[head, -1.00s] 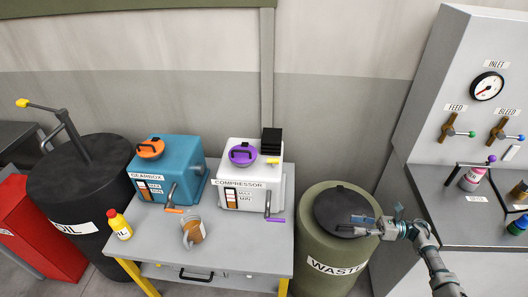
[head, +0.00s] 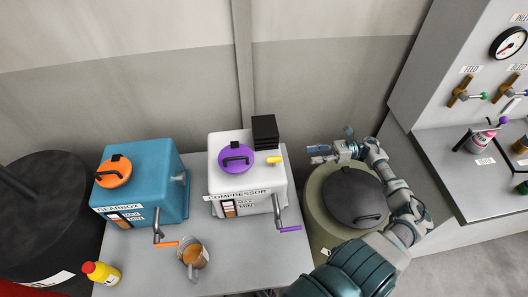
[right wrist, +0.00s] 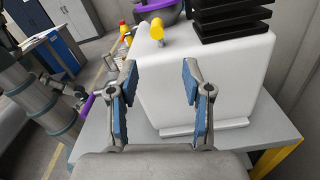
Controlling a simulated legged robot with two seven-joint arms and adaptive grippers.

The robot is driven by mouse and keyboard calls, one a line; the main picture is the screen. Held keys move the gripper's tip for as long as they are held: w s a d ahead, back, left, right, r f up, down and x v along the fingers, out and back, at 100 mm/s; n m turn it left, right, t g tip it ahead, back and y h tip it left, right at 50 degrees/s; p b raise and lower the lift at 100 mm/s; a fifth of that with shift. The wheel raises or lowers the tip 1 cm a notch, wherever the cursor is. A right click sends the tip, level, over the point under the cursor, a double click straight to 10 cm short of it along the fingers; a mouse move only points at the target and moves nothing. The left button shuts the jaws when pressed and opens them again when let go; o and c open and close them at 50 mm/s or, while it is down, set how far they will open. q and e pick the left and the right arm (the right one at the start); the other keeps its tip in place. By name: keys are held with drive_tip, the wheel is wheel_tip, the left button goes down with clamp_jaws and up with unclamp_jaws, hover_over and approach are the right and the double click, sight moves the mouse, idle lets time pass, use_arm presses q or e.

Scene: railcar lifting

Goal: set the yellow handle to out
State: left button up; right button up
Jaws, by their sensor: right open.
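The yellow handle (head: 275,160) is a short knob on the right side of the white compressor (head: 222,176), near its top, below the black finned block. In the right wrist view the yellow handle (right wrist: 156,29) shows up close, standing out from the white housing beyond the fingers. My right gripper (head: 316,154) is open and empty, to the right of the yellow handle and apart from it. In the right wrist view its two blue-padded fingers (right wrist: 160,86) are spread, with the white housing behind them. My left gripper is not in view.
A purple cap (head: 236,158) and a black finned block (head: 265,133) sit on the compressor. A purple-gripped crank (head: 281,214) hangs at its front right. The blue gearbox (head: 148,183) and a jug (head: 193,258) share the table. The waste drum (head: 315,205) stands right.

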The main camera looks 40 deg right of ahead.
drive_tip(key=p, duration=0.2)
approach(269, 160)
drive_tip(key=w, duration=0.1)
drive_tip(key=x, duration=0.2)
drive_tip(key=p+x, duration=0.1)
drive_tip(key=x, duration=0.2)
drive_tip(key=f+x, duration=0.1)
drive_tip(key=x, duration=0.2)
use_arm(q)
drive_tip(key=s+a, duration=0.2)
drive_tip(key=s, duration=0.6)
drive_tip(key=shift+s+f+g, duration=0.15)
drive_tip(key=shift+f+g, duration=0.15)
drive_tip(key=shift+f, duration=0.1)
use_arm(e)
drive_tip(key=shift+w+a, duration=0.3)
drive_tip(key=shift+a, duration=0.35)
clamp_jaws()
